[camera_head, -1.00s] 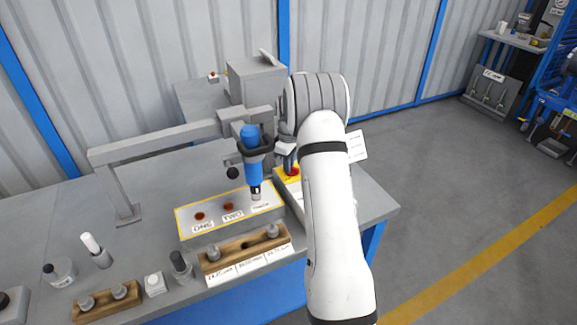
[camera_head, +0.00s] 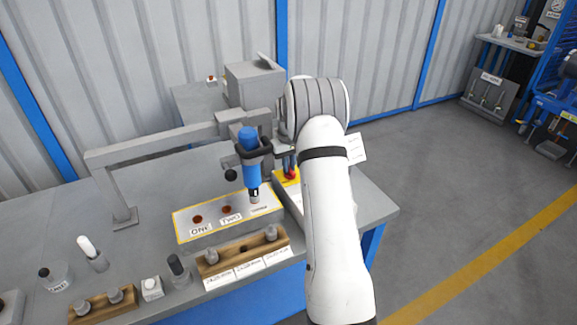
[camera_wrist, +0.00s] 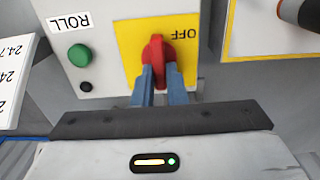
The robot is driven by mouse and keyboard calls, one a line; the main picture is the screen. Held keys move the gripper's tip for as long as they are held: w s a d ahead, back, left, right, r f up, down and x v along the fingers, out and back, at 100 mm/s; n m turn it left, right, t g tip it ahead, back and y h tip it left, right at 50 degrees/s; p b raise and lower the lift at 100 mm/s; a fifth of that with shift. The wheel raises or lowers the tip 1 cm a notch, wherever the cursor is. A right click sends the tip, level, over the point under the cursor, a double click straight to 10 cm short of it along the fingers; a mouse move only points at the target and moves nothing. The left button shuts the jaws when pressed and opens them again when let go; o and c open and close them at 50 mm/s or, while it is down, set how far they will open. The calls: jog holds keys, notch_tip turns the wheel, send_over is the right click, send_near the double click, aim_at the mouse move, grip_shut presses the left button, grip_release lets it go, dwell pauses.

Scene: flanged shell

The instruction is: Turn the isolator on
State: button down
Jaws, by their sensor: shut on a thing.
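The isolator is a red rotary handle (camera_wrist: 156,52) on a yellow plate (camera_wrist: 130,30) on a light panel. The word OFF reads upside down beside the handle's upper right in the wrist view. The handle lies roughly upright in that picture. My gripper (camera_wrist: 160,78) is shut on the red handle, with one blue-grey finger on each side of its near end.
A green button (camera_wrist: 80,56) and a small black one lie beside the plate, by a ROLL label. In the head view a blue tool (camera_head: 249,165) hangs close left over a yellow-edged box (camera_head: 185,230). Wooden holders with pegs stand at the bench front.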

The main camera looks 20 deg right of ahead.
dwell(0.4)
jog(key=c, duration=1.5)
grip_release()
jog(key=shift+o, duration=0.2)
jog(key=shift+r, duration=0.1)
notch_tip(320, 180, up, 8)
jog(key=shift+f, duration=0.15)
